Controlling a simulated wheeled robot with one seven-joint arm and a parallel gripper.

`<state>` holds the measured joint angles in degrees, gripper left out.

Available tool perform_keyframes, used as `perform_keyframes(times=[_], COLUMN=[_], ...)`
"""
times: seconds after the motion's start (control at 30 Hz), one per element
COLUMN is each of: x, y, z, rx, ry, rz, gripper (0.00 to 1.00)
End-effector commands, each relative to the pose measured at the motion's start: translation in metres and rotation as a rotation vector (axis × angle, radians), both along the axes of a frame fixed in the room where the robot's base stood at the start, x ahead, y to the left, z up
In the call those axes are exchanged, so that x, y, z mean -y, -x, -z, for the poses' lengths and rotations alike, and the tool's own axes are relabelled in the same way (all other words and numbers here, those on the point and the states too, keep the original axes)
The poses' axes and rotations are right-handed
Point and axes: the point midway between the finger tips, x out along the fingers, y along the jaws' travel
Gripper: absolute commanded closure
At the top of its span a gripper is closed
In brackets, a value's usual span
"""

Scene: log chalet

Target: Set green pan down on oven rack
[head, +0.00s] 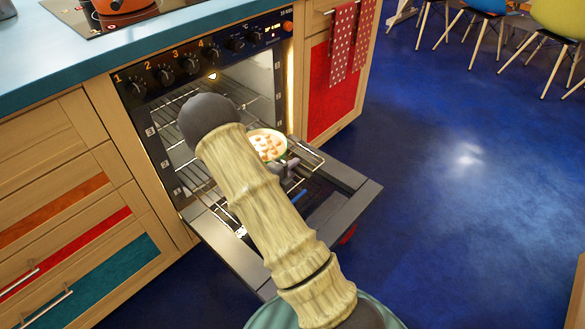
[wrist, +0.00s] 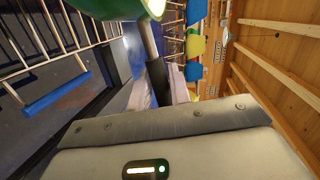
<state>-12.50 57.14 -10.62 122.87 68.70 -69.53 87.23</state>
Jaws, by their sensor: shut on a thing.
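The green pan (head: 283,153) shows in the head view at the oven opening, with orange and pale pieces of food in it. Its green side (wrist: 112,8) is at the top of the wrist view, with its dark handle (wrist: 157,78) running toward me. My gripper (head: 288,170) is shut on the handle, with a finger on each side in the wrist view (wrist: 158,92). The oven rack (head: 312,160) reaches out of the open oven below and around the pan; its wires also show in the wrist view (wrist: 60,42). My arm hides part of the rack and pan. I cannot tell whether they touch.
The oven door (head: 338,215) is folded down under the rack. Red towels (head: 341,45) hang on the cabinet right of the oven. The blue counter (head: 60,65) and a cooktop (head: 90,15) are above. Blue floor (head: 450,200) is clear to the right, with chairs beyond.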

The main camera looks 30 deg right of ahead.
Motion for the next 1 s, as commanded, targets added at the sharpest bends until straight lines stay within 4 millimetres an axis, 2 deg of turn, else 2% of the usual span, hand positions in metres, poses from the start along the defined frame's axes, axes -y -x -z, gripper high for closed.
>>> perform_keyframes(times=[0.3,0.4,1.0], x=[-0.009,-0.012,-0.014], y=[-0.025,-0.032,-0.036], z=[0.053,0.065,0.073], rx=[0.025,0.032,0.037], ry=[0.016,0.019,0.022], rz=[-0.031,-0.040,-0.048], gripper=[1.00,1.00,1.00])
